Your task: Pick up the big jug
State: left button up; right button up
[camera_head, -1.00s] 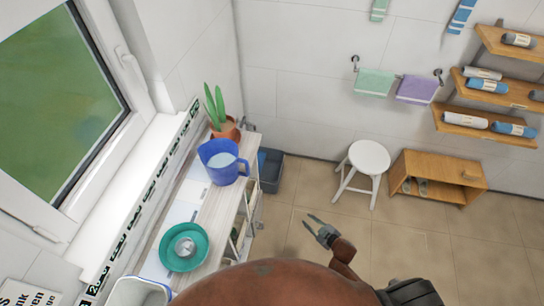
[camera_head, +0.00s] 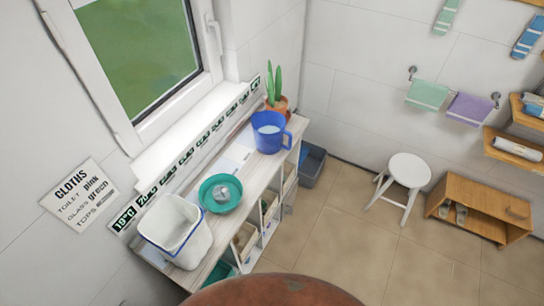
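A big blue jug (camera_head: 268,138) stands upright on the cart top (camera_head: 245,187), towards its far end, with its handle facing right. Its inside looks pale. Neither of my grippers is in view. Only a rounded brown part of my own body shows at the bottom edge. Nothing touches the jug.
A potted plant (camera_head: 276,101) stands just behind the jug. A teal bowl (camera_head: 220,193) with a small metal item and a white bin (camera_head: 176,231) stand nearer on the cart. A window sill runs along the left. A stool (camera_head: 404,183) and open floor lie right.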

aim_at(269, 127)
jog(key=k, duration=0.4)
jog(key=z, duration=0.95)
jog(key=i, duration=2)
jog(key=u, duration=1.4)
